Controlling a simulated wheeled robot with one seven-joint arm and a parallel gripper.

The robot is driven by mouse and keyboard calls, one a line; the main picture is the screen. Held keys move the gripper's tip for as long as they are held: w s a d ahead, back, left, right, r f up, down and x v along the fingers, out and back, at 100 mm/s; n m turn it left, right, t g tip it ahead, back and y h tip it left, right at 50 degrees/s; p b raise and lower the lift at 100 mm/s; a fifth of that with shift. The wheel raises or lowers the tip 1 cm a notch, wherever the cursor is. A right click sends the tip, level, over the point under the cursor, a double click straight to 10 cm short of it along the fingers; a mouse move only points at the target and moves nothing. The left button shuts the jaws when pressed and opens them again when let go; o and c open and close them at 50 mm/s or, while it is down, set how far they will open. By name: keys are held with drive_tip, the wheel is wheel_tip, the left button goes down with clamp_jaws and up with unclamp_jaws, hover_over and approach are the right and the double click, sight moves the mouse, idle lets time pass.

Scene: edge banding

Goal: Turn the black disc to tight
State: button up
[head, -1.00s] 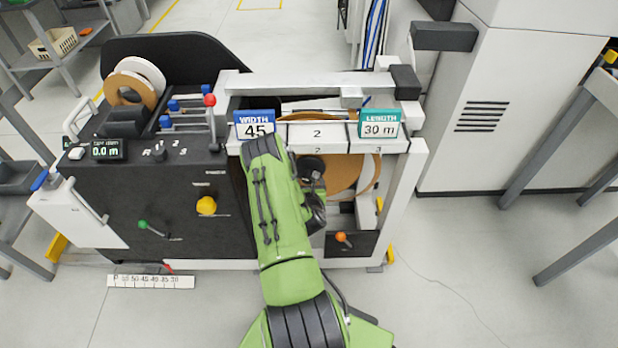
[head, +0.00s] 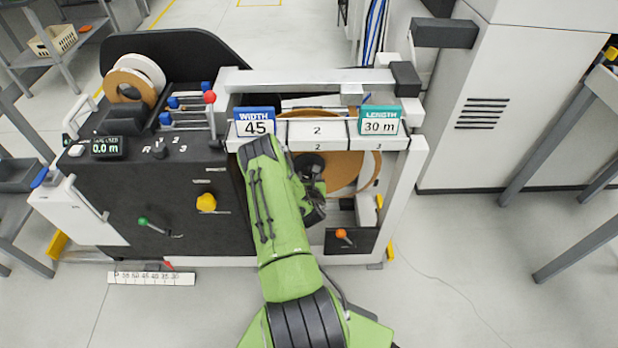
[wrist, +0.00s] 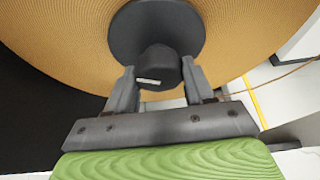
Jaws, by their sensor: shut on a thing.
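The black disc (wrist: 188,28) sits at the centre of a large tan banding roll (wrist: 65,35) and fills the top middle of the wrist view. A black knob with a small white mark stands out from it. My gripper (wrist: 158,80) has one finger on each side of this knob and is shut on it. In the head view the disc (head: 308,163) is partly hidden behind my green arm, and my fingers cannot be made out there. Whether the disc is tight cannot be told.
The roll sits inside a white machine frame (head: 404,190) under a white crossbar with a blue width sign (head: 255,122) and a teal length sign (head: 380,120). An orange-knobbed lever (head: 341,233) is below right. A dark panel with a yellow knob (head: 206,202) is at left.

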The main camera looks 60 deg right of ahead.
drive_tip(key=shift+r+p, duration=0.1)
drive_tip(key=shift+p, duration=0.3)
drive_tip(key=shift+m+t+y+p, duration=0.3)
drive_tip(key=shift+m+t+p, duration=0.15)
drive_tip(key=shift+p, duration=0.25)
drive_tip(key=shift+m+t+p, duration=0.55)
drive_tip(key=shift+m+p, duration=0.25)
drive_tip(key=shift+m, duration=0.15)
drive_tip(key=m+t, duration=0.1)
drive_tip(key=m, duration=0.1)
drive_tip(key=shift+s+m+t+y, duration=0.1)
drive_tip(key=shift+m+t+y, duration=0.2)
drive_tip(key=shift+y, duration=0.1)
drive_tip(key=shift+f+m+t, duration=0.2)
drive_tip(key=shift+m+t, duration=0.7)
drive_tip(key=shift+m, duration=0.5)
drive_tip(key=o, duration=1)
